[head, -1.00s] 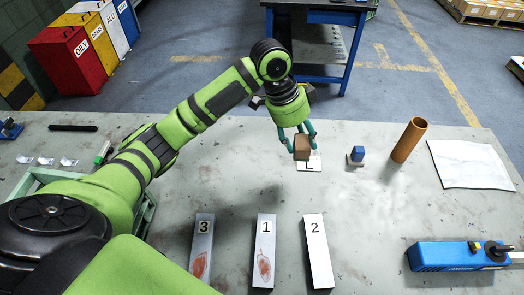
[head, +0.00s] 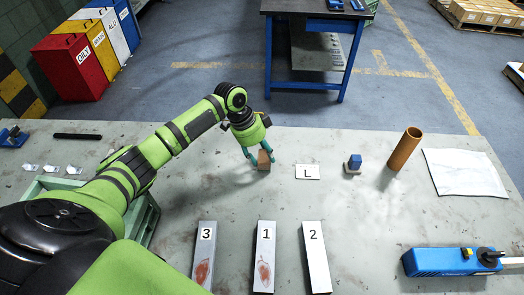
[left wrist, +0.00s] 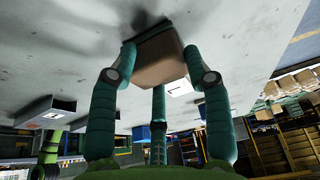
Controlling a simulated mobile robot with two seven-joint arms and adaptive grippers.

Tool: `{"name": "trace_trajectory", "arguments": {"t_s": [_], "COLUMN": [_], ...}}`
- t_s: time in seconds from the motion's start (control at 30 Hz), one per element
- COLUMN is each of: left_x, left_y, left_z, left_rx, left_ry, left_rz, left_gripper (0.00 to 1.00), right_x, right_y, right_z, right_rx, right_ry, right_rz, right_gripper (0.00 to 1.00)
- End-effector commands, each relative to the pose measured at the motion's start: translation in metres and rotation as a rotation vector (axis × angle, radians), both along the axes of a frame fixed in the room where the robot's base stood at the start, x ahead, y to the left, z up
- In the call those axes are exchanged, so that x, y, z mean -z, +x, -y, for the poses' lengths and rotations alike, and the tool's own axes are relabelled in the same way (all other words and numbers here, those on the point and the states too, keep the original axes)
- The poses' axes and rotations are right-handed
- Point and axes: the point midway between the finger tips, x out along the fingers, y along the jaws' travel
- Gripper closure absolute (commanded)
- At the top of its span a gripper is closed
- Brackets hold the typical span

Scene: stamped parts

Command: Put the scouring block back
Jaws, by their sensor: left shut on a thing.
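The scouring block, a small brown block (head: 264,160), is held between the teal fingers of my left gripper (head: 256,157), just left of the white card marked L (head: 307,172). In the left wrist view the block (left wrist: 160,62) sits between the fingertips of the left gripper (left wrist: 158,78), close to the grey tabletop; I cannot tell if it touches. The L card (left wrist: 179,88) shows beyond it there, bare. My right gripper is not in view.
Three metal plates marked 3 (head: 204,250), 1 (head: 265,283) and 2 (head: 316,260) lie in front. A small blue-topped block (head: 354,162), a brown tube (head: 404,148), a white sheet (head: 464,172) and a blue tool (head: 440,261) are to the right. The table around the block is clear.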

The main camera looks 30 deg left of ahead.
Motion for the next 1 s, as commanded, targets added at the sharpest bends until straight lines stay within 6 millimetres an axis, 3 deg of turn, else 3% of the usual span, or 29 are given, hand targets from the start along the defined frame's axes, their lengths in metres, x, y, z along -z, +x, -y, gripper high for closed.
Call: {"name": "trace_trajectory", "arguments": {"t_s": [0.37, 0.4, 0.43, 0.77, 1.0], "left_x": [0.005, 0.005, 0.004, 0.004, -0.019], "left_y": [0.0, 0.0, 0.0, 0.0, -0.002], "left_z": [0.0, 0.0, 0.0, 0.0, -0.008], "left_rx": [0.001, 0.001, 0.001, 0.001, 0.0], "left_ry": [0.0, 0.001, 0.001, 0.0, 0.002], "left_rz": [0.0, 0.001, 0.001, 0.0, 0.004], "left_gripper": [0.77, 0.39, 0.27, 0.27, 0.27], "right_x": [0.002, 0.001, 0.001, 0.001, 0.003], "right_y": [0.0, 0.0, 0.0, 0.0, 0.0], "right_z": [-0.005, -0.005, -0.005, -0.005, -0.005], "right_rx": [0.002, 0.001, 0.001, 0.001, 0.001], "right_ry": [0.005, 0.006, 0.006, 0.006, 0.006], "right_rz": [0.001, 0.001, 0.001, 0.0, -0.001], "right_gripper": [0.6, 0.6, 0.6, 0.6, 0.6]}}
